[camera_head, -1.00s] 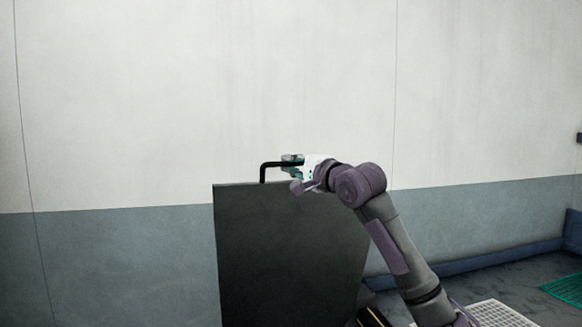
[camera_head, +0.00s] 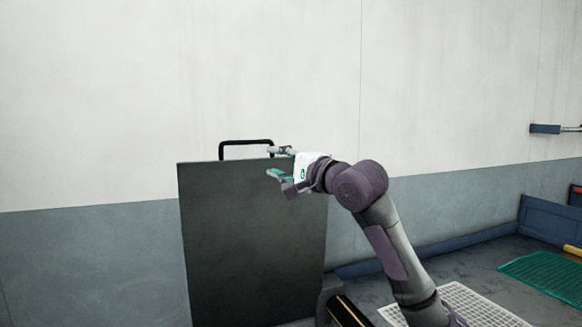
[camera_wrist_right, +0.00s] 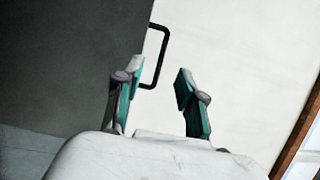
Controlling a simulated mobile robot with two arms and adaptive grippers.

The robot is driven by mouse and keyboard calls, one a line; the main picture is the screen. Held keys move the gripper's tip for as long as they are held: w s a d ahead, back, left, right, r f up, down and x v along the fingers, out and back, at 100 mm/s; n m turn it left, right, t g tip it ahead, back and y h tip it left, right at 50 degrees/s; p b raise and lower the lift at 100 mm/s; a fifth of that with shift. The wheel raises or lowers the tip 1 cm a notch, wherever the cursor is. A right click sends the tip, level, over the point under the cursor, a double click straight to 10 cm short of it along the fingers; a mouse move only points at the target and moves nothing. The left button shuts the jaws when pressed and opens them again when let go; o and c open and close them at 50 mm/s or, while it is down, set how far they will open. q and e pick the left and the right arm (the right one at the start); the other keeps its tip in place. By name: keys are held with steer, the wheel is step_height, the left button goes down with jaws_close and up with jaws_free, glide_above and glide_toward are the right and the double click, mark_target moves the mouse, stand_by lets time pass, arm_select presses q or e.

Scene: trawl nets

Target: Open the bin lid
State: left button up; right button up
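The bin lid (camera_head: 250,240) is a dark grey panel standing upright in the head view. A black bar handle (camera_head: 245,142) rises from its top edge. My right gripper (camera_head: 275,162) is at the lid's upper right corner, by the handle's right end. Its teal-padded fingers are apart, with nothing held. In the right wrist view, my right gripper (camera_wrist_right: 160,75) is open, and the handle (camera_wrist_right: 165,50) shows beyond the left finger, with the lid (camera_wrist_right: 70,60) at left. I cannot tell whether a finger touches the handle. My left gripper is out of view.
A pale wall (camera_head: 130,80) with a grey lower band stands behind the lid. A white grating (camera_head: 455,305) and a green mesh panel (camera_head: 550,278) lie on the floor at right. A blue ledge (camera_head: 545,222) runs along the right side.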

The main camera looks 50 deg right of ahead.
steer(key=s, duration=0.4)
steer(key=shift+s+a+f, duration=0.1)
steer(key=shift+a+f, duration=0.1)
steer(key=shift+a, duration=0.05)
stand_by(0.4)
